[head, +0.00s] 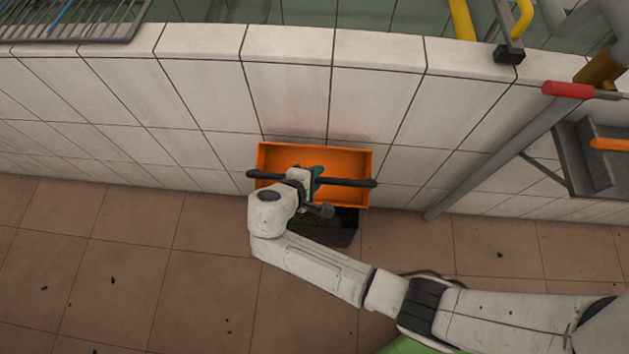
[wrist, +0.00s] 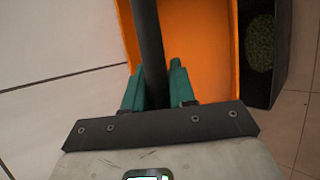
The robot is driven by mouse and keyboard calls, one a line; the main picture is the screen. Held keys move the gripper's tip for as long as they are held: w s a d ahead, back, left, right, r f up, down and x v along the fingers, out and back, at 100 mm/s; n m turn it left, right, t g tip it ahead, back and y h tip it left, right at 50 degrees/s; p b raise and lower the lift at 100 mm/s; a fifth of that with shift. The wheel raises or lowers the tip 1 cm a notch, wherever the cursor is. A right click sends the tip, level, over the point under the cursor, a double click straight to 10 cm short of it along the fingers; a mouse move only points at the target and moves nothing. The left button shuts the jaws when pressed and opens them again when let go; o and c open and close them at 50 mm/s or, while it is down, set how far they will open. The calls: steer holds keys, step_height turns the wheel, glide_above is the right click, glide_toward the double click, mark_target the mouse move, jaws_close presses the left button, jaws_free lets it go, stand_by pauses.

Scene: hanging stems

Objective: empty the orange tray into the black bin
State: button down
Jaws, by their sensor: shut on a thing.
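The orange tray (head: 345,153) is close to the white tiled wall in the head view, held up over the black bin (head: 338,238). A dark bar (head: 350,182) runs across the tray and sticks out past both its sides. My gripper (head: 315,178) has its teal fingers shut on this bar near its middle. In the wrist view the fingers (wrist: 157,88) close around the bar (wrist: 147,40), and the tray's visible inside (wrist: 200,45) looks bare. The black bin (wrist: 283,50) is beside it at the right, with a green rough round thing (wrist: 260,42) inside. My arm and the tray hide part of the bin.
The white tiled wall (head: 120,90) rises directly behind the tray. A grey slanted post with a red cap (head: 567,90) stands at the right. A wire rack (head: 70,20) lies at the top left. The brown tiled floor (head: 130,270) is open on the left.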

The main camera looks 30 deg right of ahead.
steer(key=w+d+r+n+g+y+p, duration=0.1)
steer(key=w+d+g+y+p, duration=0.2)
steer(key=w+d+g+y, duration=0.1)
steer(key=shift+w, duration=0.85)
